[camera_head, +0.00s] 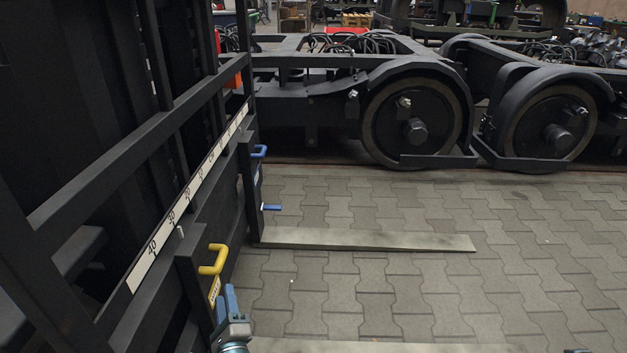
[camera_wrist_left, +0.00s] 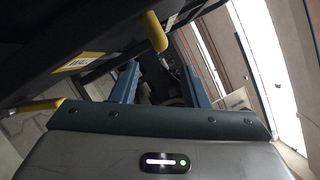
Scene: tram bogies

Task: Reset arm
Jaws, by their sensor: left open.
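My left gripper (camera_head: 228,300) is at the bottom of the head view, beside the dark fork carriage and just below its yellow handle (camera_head: 213,262). In the left wrist view its two blue fingers stand apart with nothing between them (camera_wrist_left: 160,88). The yellow handle (camera_wrist_left: 155,32) also shows there, above the fingers and not between them. I cannot tell whether the gripper touches the carriage.
A carriage with a number scale (camera_head: 190,195) fills the left. A blue handle (camera_head: 271,208) sits by the far fork (camera_head: 370,240); a near fork (camera_head: 380,347) lies at the bottom edge. Wheeled bogies (camera_head: 415,125) stand behind. Paved floor (camera_head: 520,240) is clear at right.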

